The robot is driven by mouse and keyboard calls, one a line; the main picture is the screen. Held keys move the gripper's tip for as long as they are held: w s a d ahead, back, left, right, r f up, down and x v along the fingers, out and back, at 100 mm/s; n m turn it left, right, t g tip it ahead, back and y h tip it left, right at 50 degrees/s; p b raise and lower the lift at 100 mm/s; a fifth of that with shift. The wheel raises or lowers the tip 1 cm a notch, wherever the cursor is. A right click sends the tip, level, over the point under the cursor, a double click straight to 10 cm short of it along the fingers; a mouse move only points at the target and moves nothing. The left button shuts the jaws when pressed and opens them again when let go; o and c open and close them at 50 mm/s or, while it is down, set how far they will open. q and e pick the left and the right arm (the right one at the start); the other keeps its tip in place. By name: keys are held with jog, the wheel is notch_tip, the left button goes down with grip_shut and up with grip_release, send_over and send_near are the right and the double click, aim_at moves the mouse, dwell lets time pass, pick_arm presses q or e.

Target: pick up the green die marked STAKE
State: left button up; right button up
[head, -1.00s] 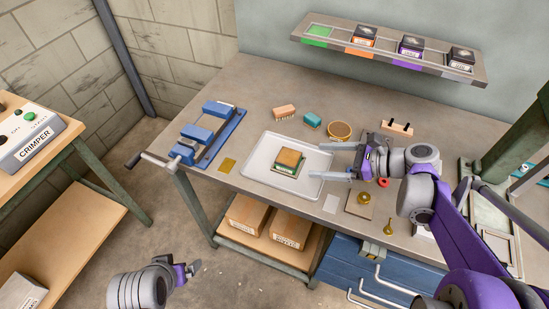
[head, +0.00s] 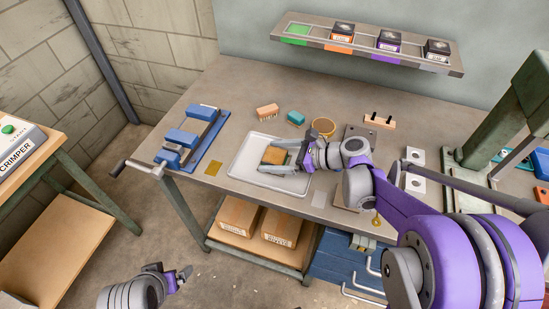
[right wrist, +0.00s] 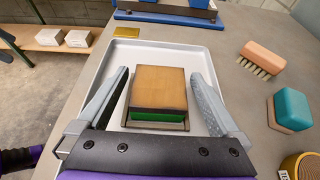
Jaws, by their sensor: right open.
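The green die (right wrist: 158,115) has a tan top plate and green sides, and sits in the pale tray (right wrist: 85,118). In the head view the die (head: 274,155) is partly covered by my right gripper (head: 272,157). My right gripper (right wrist: 160,75) is open, with one finger on each side of the die and visible gaps between the fingers and its sides. The STAKE label cannot be read here. My left gripper (head: 181,276) is low at the front left, away from the table; its jaw opening is unclear.
A blue vise (head: 190,138) stands left of the tray, near a brass plate (head: 213,168). A brush (head: 267,111), a teal block (head: 296,117) and a round tin (head: 323,126) lie behind it. A shelf (head: 457,66) holds several dark dies.

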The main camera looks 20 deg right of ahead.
grip_shut()
dwell(0.5)
